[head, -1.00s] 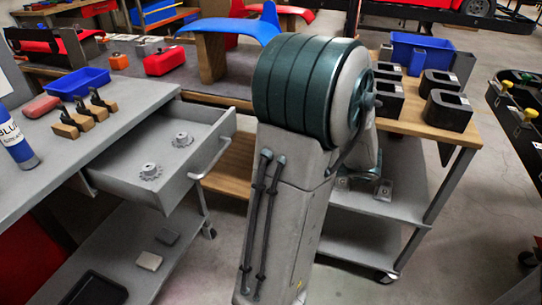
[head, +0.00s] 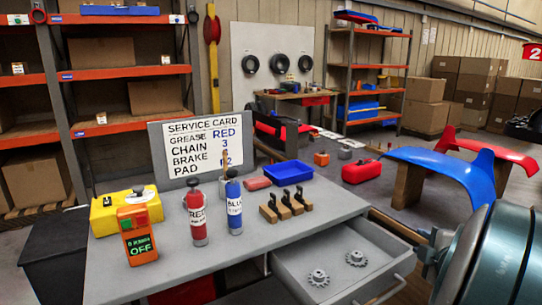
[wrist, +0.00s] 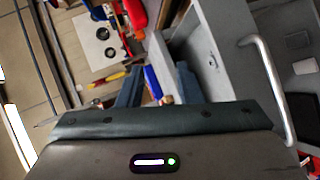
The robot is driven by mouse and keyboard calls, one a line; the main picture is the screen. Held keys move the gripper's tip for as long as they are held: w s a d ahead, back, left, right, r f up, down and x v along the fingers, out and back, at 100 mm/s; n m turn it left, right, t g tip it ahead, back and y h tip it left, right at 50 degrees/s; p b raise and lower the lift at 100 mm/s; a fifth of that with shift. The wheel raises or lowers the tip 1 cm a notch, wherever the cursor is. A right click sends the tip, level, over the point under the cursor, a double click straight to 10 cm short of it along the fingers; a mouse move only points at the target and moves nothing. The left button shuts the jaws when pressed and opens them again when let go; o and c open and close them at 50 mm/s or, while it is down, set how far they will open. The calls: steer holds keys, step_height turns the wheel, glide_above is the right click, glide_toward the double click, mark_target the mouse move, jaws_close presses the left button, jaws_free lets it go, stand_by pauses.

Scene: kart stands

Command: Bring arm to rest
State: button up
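My gripper (wrist: 158,78) shows in the wrist view with its two dark fingers apart and nothing visibly held between them. The grey drawer (wrist: 207,58) lies beyond it, to the right in that view. In the head view my arm fills the lower right edge, and the gripper itself is out of sight. The drawer (head: 345,262) under the grey workbench (head: 165,262) stands open, with two small gears (head: 318,278) (head: 356,258) in it.
On the bench are a red bottle (head: 196,215), a blue bottle (head: 234,208), a service card (head: 203,146), an orange meter (head: 138,238), a yellow box (head: 108,213) and a blue tray (head: 288,174). A blue curved panel (head: 440,168) stands at right. The drawer handle (wrist: 272,80) is close to my gripper's right.

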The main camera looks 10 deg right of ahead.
steer(key=w+a+r+m+g+h+p, duration=0.1)
steer(key=a+r+m+g+h+p, duration=0.1)
steer(key=a+r+m+p, duration=0.3)
steer(key=s+a+r+m+g+y+p, duration=0.1)
steer(key=s+a+m+g+y+p, duration=0.1)
steer(key=s+a+m+g+p, duration=0.2)
steer(key=s+a+r+m+g+y+p, duration=0.2)
steer(key=s+a, duration=0.8)
steer(key=a, duration=1.1)
steer(key=m+g+y+p, duration=0.1)
steer(key=m+g+p, duration=0.1)
steer(key=g, duration=0.1)
steer(key=shift+a+r+m, duration=0.15)
steer(key=shift+m, duration=0.25)
